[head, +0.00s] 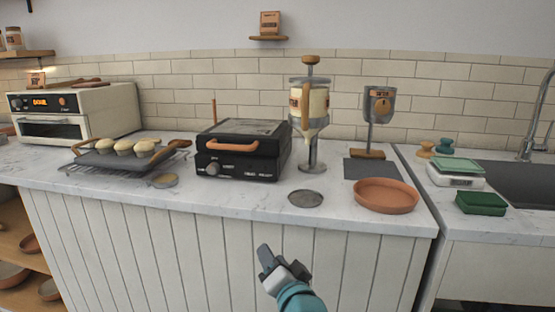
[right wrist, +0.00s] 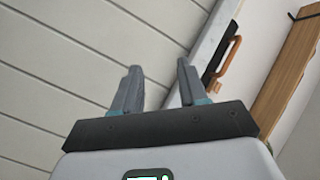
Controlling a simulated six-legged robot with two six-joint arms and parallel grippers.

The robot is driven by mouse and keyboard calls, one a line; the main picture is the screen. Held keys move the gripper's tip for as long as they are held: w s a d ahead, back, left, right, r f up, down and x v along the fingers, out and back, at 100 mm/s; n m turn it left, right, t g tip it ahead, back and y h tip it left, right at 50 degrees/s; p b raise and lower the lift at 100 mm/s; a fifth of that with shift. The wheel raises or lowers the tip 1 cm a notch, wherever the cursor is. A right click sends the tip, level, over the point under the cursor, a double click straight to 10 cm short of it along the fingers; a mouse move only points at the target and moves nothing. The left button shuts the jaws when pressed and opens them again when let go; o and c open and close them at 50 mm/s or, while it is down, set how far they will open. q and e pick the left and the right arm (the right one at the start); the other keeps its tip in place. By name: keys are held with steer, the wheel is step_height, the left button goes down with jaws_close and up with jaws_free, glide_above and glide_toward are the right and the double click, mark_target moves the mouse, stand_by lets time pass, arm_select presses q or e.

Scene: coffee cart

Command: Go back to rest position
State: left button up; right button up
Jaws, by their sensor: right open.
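My right gripper (head: 276,262) is in front of the white panelled counter front, below the countertop's front edge, in the head view. Its forearm comes up from the bottom of the picture. In the right wrist view my right gripper (right wrist: 159,78) shows its two grey fingers spread apart, with nothing between them. Pale panel boards lie behind the fingers. The gripper appears apart from the counter and everything on it. My left gripper is in neither view.
The countertop (head: 250,202) carries a black press (head: 240,165), a batter dispenser (head: 309,105), a terracotta dish (head: 386,196), a cooling rack with muffins (head: 123,147) and an oven (head: 70,110).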

steer(key=s+d+f+n+g+h+p, duration=0.2)
steer(key=s+d+f+g+p, duration=0.55)
steer(key=f+p, duration=0.45)
arm_select(q)
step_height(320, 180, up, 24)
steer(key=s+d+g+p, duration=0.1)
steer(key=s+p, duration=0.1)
steer(key=p, duration=0.7)
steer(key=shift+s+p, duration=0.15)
steer(key=shift+p, duration=0.25)
arm_select(e)
steer(key=s+d+f+g, duration=0.1)
steer(key=s+g, duration=0.1)
steer(key=s, duration=0.6)
steer(key=s+d+f+n+g, duration=0.1)
steer(key=s+d+f+g, duration=0.1)
steer(key=s, duration=0.6)
steer(key=s+d+f+g, duration=0.2)
steer(key=s+g, duration=0.2)
steer(key=s, duration=0.4)
steer(key=shift+s+d+n, duration=0.2)
steer(key=shift+n, duration=0.2)
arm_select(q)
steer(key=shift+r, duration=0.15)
arm_select(e)
steer(key=shift+w+a, duration=0.1)
